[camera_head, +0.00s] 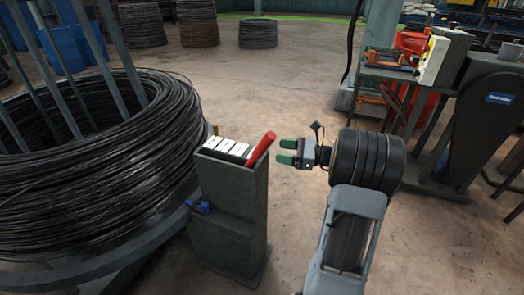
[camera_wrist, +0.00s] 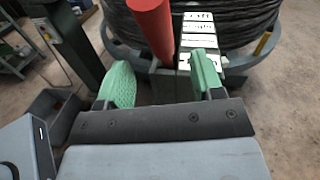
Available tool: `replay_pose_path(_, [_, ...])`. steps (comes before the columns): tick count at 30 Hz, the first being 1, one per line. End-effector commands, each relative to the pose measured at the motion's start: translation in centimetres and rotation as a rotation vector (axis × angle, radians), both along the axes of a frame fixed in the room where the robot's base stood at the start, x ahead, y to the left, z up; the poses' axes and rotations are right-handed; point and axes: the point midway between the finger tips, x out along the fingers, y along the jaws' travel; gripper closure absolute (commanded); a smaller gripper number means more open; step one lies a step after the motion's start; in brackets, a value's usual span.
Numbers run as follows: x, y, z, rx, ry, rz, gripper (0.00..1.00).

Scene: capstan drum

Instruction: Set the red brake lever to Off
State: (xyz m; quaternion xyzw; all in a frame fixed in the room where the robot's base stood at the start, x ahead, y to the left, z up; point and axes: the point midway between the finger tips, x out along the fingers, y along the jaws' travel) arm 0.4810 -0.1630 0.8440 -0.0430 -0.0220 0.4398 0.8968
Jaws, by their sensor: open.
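The red brake lever (camera_head: 262,147) tilts up and to the right from the top of a grey-green pedestal (camera_head: 233,206). White label plates (camera_head: 227,147) lie on the pedestal's top, beside the lever; their text is too small to read surely. My gripper (camera_head: 287,151) is open and empty, its green fingertips just right of the lever, apart from it. In the wrist view the lever (camera_wrist: 153,30) stands ahead of my gripper (camera_wrist: 163,82), between the lines of the two green fingers, and the labels (camera_wrist: 199,38) are to its right. The lever's base is hidden in the head view.
A large coil of black wire (camera_head: 95,165) on a round stand is left of the pedestal. A blue fitting (camera_head: 199,206) sticks out of the pedestal's left side. A workbench with machinery (camera_head: 418,72) stands at right. Open floor (camera_head: 290,80) lies behind.

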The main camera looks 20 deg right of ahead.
Motion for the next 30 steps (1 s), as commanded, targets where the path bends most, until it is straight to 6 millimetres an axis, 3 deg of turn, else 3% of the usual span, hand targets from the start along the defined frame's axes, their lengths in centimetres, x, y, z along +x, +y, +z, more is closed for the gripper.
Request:
replay_pose_path(6, [2.4, 3.2, -0.1, -0.002, 0.000, 0.004, 0.39])
replay_pose_path(12, [3.8, 5.0, -0.1, -0.002, -0.001, 0.003, 0.39])
replay_pose_path(27, [4.5, 5.8, 0.0, -0.001, 0.000, 0.001, 0.39])
replay_pose_path(30, [4.4, 5.8, 0.0, -0.002, 0.000, 0.001, 0.48])
